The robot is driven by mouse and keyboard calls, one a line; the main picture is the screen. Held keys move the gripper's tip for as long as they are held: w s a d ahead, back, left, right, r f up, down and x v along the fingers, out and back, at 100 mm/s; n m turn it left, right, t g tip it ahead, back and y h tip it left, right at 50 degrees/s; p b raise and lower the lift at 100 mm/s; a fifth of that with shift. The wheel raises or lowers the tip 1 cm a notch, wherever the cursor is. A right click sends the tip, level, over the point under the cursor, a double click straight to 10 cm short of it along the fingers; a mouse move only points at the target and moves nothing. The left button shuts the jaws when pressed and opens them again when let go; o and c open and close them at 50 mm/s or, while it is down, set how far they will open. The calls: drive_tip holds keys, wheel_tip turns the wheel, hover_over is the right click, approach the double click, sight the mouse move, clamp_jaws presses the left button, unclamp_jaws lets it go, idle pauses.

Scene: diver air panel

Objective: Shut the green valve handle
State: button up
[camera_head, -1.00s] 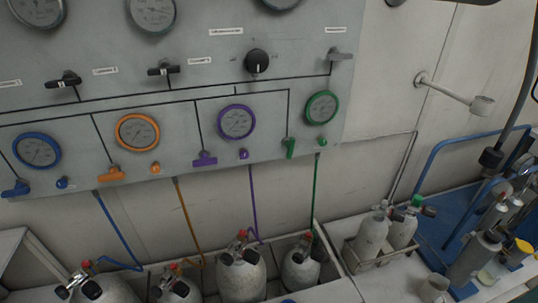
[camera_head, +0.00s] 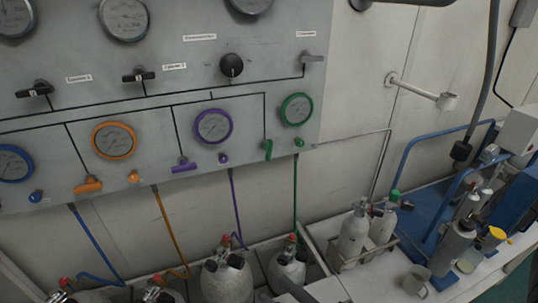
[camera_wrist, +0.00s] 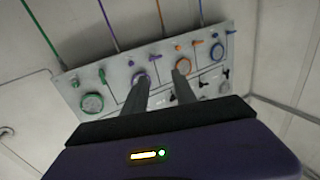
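The green valve handle (camera_head: 268,150) is on the grey panel (camera_head: 150,65), below and left of the green-rimmed gauge (camera_head: 296,109). It points up and down, while the purple handle (camera_head: 184,165) and orange handle (camera_head: 88,185) lie roughly sideways. In the wrist view the panel appears turned over, and the green handle (camera_wrist: 102,76) is near its left end, beside the green gauge (camera_wrist: 92,103). My gripper (camera_wrist: 162,77) shows two grey fingers apart with nothing between them. The fingers appear right of the green handle in that view, in front of the panel and not touching the handle.
A small green knob (camera_head: 299,142) sits right of the handle. Grey cylinders (camera_head: 228,278) stand below the panel. More cylinders (camera_head: 352,235) and blue rails (camera_head: 440,140) are at the right. A wall arm (camera_head: 420,90) sticks out right of the panel.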

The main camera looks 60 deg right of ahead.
drive_tip(key=w+d+r+m+h+b, duration=0.1)
drive_tip(key=w+d+r+m+h, duration=0.3)
drive_tip(key=w+d, duration=0.6)
drive_tip(key=m+g+h+b, duration=0.2)
drive_tip(key=h, duration=0.2)
approach(270, 153)
wheel_tip(270, 153, up, 5)
drive_tip(key=shift+g+y, duration=0.5)
drive_tip(key=shift+y, duration=0.3)
drive_tip(key=shift+w+d+f+p, duration=0.3)
drive_tip(key=shift+w+d+f, duration=0.3)
drive_tip(key=shift+w+d, duration=0.65)
drive_tip(key=shift+w+d+f+p, duration=0.3)
drive_tip(key=shift+w+d+f, duration=0.45)
drive_tip(key=shift+w, duration=0.75)
drive_tip(key=shift+w+d+f+p, duration=0.3)
drive_tip(key=shift+w+d+f, duration=0.1)
drive_tip(key=shift+w+d, duration=0.9)
clamp_jaws()
